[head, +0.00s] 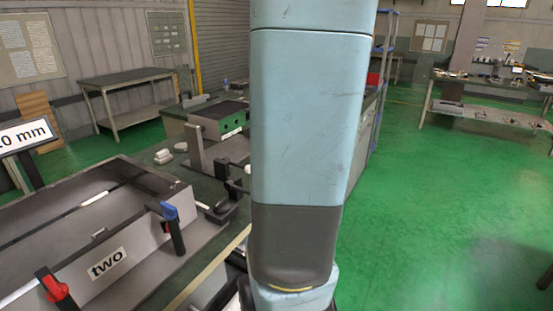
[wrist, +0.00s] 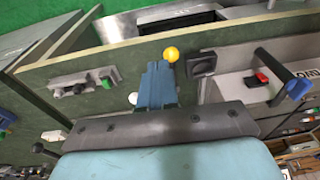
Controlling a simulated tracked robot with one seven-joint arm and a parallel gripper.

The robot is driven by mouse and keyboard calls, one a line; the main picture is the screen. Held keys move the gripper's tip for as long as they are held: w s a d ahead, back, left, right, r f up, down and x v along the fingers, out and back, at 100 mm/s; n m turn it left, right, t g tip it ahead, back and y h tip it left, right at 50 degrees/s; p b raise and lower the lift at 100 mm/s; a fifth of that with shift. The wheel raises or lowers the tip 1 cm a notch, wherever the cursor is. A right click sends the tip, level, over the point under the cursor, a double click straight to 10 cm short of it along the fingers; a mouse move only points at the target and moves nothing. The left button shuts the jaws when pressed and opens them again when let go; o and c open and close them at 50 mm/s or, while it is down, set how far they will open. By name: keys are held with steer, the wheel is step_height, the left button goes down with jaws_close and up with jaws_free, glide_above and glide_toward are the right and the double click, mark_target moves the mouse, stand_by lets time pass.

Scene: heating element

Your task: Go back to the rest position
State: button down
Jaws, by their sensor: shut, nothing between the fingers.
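My gripper (wrist: 158,84) shows in the wrist view as a pair of blue fingers beyond the dark plate of my arm. The fingers are shut and hold nothing. A yellow round knob (wrist: 171,54) appears beside the fingertips; I cannot tell whether it touches them. In the head view my arm stands upright in the middle of the picture, and the gripper is hidden.
A grey fixture labelled "two" (head: 75,272) with a red-tipped clamp (head: 53,287) and a blue-tipped clamp (head: 171,225) stands at the left. The green floor at right is clear.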

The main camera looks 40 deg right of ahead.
stand_by(0.3)
steer(key=s+a+r+m+t, duration=0.1)
steer(key=a+r, duration=0.2)
steer(key=a, duration=0.5)
steer(key=s+a+r+m+t, duration=0.1)
steer(key=a+r, duration=0.3)
steer(key=a, duration=0.5)
steer(key=s+a+r+m+t+h, duration=0.1)
steer(key=s+a+r+t, duration=0.1)
steer(key=a, duration=0.7)
steer(key=shift+v, duration=0.8)
steer(key=shift+a, duration=0.15)
